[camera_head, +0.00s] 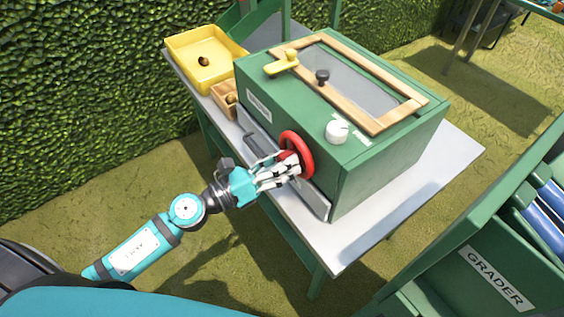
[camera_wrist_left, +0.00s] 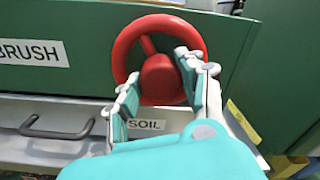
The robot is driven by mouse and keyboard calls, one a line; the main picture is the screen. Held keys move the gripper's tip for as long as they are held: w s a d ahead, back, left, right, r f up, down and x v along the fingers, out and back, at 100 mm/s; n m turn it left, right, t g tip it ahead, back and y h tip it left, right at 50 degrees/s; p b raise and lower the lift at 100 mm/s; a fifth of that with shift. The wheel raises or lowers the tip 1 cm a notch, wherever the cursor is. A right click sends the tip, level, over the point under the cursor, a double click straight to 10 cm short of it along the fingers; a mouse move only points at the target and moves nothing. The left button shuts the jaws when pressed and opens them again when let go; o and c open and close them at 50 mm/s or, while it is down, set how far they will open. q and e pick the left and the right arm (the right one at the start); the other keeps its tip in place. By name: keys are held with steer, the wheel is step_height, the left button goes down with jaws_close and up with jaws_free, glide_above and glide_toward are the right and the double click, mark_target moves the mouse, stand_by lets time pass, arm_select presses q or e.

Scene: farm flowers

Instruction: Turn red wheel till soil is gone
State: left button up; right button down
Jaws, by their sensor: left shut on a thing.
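The red wheel (camera_head: 306,154) is mounted upright on the front of a green box machine (camera_head: 390,160). My left gripper (camera_head: 293,167) is at the wheel, its fingers shut on the wheel's hub. In the left wrist view the red wheel (camera_wrist_left: 124,45) shows its rim, a spoke and the round hub, with my left gripper's fingers (camera_wrist_left: 158,80) on either side of the hub. No soil shows clearly; the window (camera_head: 350,80) on top of the machine looks grey. My right gripper is out of view.
A white knob (camera_head: 337,131) and a yellow latch (camera_head: 282,63) are on the machine's top. A yellow tray (camera_head: 205,58) and a small wooden box (camera_head: 224,98) stand at the left of the table (camera_head: 365,236). A green grader (camera_head: 493,272) stands at right.

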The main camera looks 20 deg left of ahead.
arm_select(q)
steer(key=shift+f, duration=0.15)
stand_by(0.3)
steer(key=o, duration=1.2)
steer(key=v, duration=1.2)
steer(key=shift+a, duration=0.1)
